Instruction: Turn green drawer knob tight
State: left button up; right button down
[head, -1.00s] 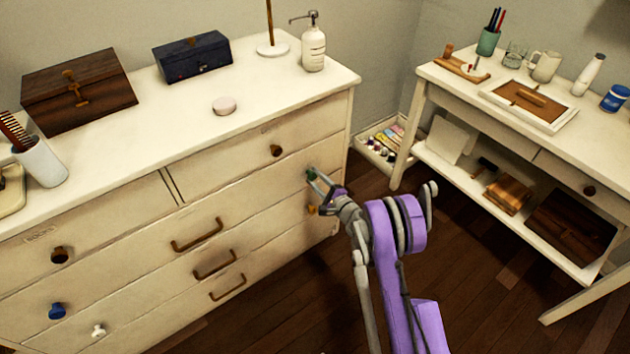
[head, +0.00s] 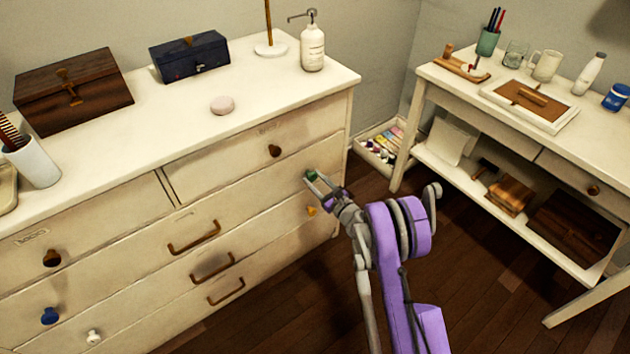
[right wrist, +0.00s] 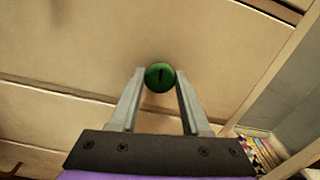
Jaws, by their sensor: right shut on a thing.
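The green drawer knob (head: 311,175) is on the right side of the dresser's second drawer row. In the right wrist view the green knob (right wrist: 160,76) is round with a dark vertical slot on its face, and it sits between my two fingertips. My right gripper (head: 318,181) reaches it from the front right and is shut on it. In the right wrist view the fingers of the right gripper (right wrist: 160,84) flank the knob on both sides. The drawer front (head: 250,192) behind it looks closed. My left gripper is not in view.
A yellow knob (head: 311,210) is just below my right gripper, and a brown knob (head: 274,151) is above left. Bronze handles (head: 194,238) stick out at lower left. A side table (head: 450,82) stands at right, with open dark floor (head: 310,300) between.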

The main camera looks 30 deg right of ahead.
jog(key=shift+m, duration=0.9)
jog(key=shift+c, duration=1.9)
grip_release()
jog(key=shift+s, duration=0.1)
jog(key=s+p, duration=0.1)
jog(key=s, duration=0.9)
jog(key=shift+s+d+p, duration=0.3)
jog(key=shift+s+d, duration=0.05)
jog(key=shift+d, duration=0.1)
